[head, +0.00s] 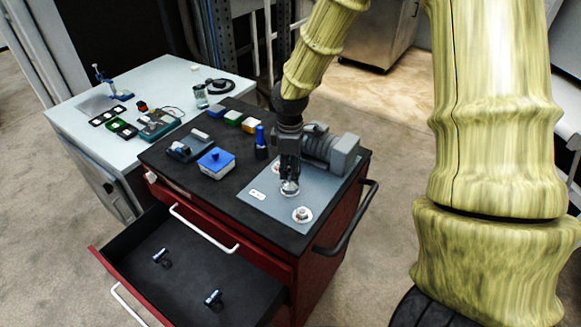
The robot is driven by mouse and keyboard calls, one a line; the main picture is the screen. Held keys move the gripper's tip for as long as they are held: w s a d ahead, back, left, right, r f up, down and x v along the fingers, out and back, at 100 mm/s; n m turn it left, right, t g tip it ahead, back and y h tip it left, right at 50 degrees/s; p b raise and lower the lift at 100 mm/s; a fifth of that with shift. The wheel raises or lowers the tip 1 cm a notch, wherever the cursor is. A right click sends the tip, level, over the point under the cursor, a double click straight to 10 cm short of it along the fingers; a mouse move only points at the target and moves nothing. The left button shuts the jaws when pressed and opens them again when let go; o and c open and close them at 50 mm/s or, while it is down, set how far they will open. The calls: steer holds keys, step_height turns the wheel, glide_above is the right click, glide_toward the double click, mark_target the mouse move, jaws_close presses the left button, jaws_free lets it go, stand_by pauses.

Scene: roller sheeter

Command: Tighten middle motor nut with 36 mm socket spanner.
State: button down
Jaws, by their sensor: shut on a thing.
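My gripper (289,174) points down over the grey motor plate (262,207) on the cart top. It is shut on a socket spanner (290,188), of which only a small shiny metal part shows below the fingers. The spanner is at the middle nut position, and the nut itself is hidden beneath it. I cannot tell whether the spanner is fully seated or what size it is. A front nut (302,214) on a pale round washer shows nearer the plate's front corner. The grey motor (328,150) lies behind and right of my gripper.
The red cart's drawer (190,285) is open and holds two dark spanner-like tools (161,258) (213,298). A white bench (75,125) adjoins the cart.

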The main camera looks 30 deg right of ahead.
steer(key=shift+r, duration=0.2)
steer(key=shift+r+p, duration=0.35)
steer(key=shift+p, duration=0.05)
steer(key=shift+r+p, duration=0.7)
steer(key=shift+r, duration=0.3)
steer(key=shift+r+p, duration=1.7)
steer(key=shift+r, duration=0.7)
steer(key=shift+f, duration=0.1)
